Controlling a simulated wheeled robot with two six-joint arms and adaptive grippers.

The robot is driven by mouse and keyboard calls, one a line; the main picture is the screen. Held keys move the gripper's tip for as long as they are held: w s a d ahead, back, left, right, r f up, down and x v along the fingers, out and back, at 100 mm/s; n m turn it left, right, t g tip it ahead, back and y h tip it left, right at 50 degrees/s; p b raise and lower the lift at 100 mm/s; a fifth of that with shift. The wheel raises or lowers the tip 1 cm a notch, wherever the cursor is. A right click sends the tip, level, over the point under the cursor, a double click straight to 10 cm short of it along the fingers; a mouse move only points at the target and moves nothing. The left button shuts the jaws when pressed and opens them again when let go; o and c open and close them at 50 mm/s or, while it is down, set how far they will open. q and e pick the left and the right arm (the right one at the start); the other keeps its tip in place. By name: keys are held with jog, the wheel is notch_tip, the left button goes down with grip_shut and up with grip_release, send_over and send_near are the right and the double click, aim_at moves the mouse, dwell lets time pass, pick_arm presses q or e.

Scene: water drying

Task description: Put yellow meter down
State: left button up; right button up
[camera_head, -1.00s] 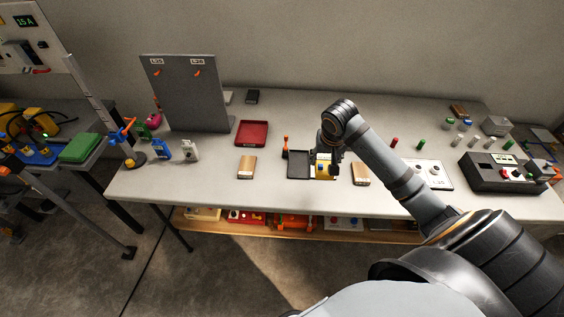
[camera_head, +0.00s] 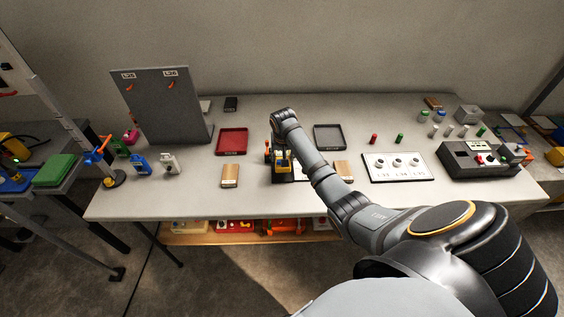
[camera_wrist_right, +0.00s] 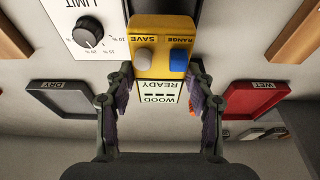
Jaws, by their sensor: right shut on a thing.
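The yellow meter (camera_head: 282,165) is at the middle of the bench, under my right gripper (camera_head: 280,154). In the right wrist view the meter (camera_wrist_right: 163,62) shows a grey and a blue button and a white display reading WOOD READY. My right gripper's fingers (camera_wrist_right: 160,98) stand on both sides of it and are shut on it. A black holder (camera_head: 283,178) shows at the meter's front edge in the head view. I cannot tell whether the meter rests in it or hangs just above. My left gripper is not in view.
The red WET tray (camera_head: 232,141) lies left of the meter and the dark DRY tray (camera_head: 328,137) lies right. Wooden blocks (camera_head: 230,176) lie on both sides. An orange-handled item (camera_head: 267,150) stands close by.

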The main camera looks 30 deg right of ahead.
jog(key=shift+w+a+f, duration=0.1)
jog(key=shift+w+f, duration=0.15)
jog(key=shift+f, duration=1.5)
jog(key=shift+f, duration=0.1)
jog(key=o, duration=1.5)
jog(key=shift+s, duration=0.1)
jog(key=p+v, duration=0.1)
jog(key=v, duration=1.1)
